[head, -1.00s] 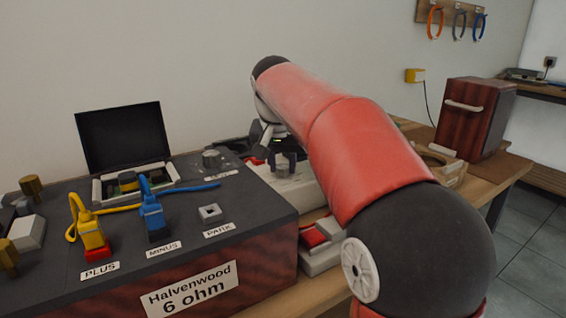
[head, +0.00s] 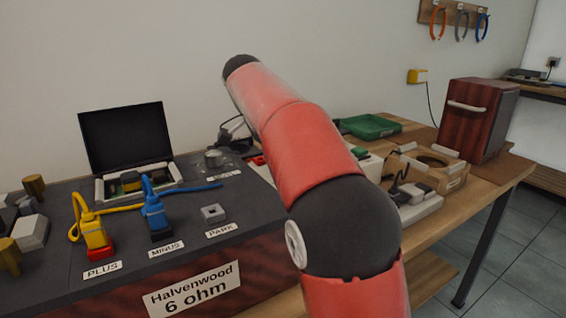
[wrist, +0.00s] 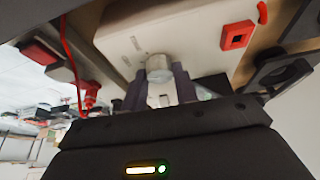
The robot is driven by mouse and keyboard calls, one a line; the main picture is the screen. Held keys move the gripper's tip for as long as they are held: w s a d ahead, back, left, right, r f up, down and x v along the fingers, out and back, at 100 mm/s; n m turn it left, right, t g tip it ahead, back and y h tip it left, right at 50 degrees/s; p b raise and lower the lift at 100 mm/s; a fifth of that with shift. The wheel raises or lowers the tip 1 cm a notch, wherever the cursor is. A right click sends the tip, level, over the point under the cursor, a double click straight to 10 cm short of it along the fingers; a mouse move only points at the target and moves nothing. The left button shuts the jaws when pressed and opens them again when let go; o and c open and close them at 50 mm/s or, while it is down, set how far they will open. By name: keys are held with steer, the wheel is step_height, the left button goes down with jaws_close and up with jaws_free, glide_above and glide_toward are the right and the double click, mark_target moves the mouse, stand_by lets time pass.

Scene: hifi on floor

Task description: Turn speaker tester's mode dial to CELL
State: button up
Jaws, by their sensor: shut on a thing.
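In the wrist view, the speaker tester is a white box (wrist: 196,40) with a round grey mode dial (wrist: 159,66) on its face. My gripper (wrist: 160,84) has its two dark fingers shut on the dial, one on each side. Faint markings lie beside the dial, too small and blurred to read, so I cannot tell which mode it points to. A red square socket (wrist: 236,36) sits on the same face. In the head view my red arm covers the gripper, the dial and most of the tester.

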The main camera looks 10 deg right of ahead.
steer(key=shift+w+m+g, duration=0.1)
steer(key=shift+m+g, duration=0.2)
steer(key=shift+m, duration=0.5)
steer(key=o, duration=1)
steer(key=shift+r, duration=0.1)
